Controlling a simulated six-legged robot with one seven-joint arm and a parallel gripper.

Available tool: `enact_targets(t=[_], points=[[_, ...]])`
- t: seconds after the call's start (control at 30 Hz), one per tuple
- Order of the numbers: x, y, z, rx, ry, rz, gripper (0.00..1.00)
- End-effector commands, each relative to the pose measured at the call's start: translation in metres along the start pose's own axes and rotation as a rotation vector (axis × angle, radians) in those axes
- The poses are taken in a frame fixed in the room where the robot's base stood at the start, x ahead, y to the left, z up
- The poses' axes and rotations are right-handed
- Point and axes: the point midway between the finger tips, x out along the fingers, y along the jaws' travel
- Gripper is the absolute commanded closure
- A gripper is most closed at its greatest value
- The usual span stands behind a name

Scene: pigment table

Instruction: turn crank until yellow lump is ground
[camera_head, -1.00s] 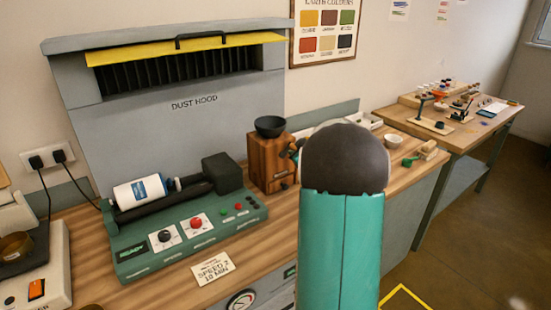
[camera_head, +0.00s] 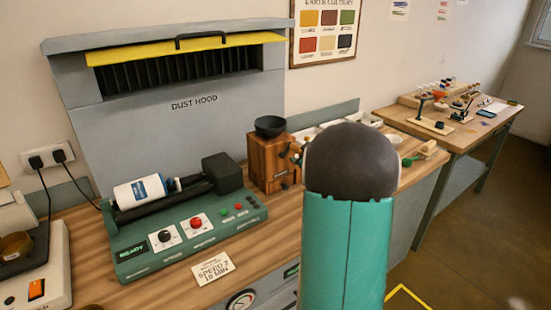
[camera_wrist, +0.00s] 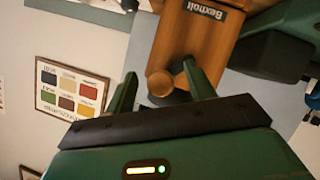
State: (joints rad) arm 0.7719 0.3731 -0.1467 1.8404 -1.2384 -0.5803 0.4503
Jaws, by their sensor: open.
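The wooden grinder (camera_head: 272,168) stands on the bench right of the green machine, with a dark bowl-shaped hopper (camera_head: 270,126) on top. In the wrist view the grinder (camera_wrist: 195,40) appears upside down, with a "Bexholt" label. Its round wooden crank knob (camera_wrist: 160,83) lies between the two fingers of my gripper (camera_wrist: 159,70), which is open. I cannot tell whether either finger touches the knob. The yellow lump is not visible; the hopper's inside cannot be made out.
The green roller machine (camera_head: 185,230) with a white jar stands left of the grinder, under the dust hood (camera_head: 165,110). A card (camera_head: 212,268) lies at the bench's front. A green scoop (camera_head: 408,161) lies to the right. A second table (camera_head: 460,125) holds small items.

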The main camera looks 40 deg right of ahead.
Motion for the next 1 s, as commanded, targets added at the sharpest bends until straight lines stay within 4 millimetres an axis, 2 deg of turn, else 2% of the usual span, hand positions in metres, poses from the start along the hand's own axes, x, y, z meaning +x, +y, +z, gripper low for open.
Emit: enact_targets(t=[0.6,1.0], points=[[-0.05,0.0,0.024,0.0,0.0,0.001,0.45],[-0.055,0.0,0.026,0.0,0.0,0.0,0.45]])
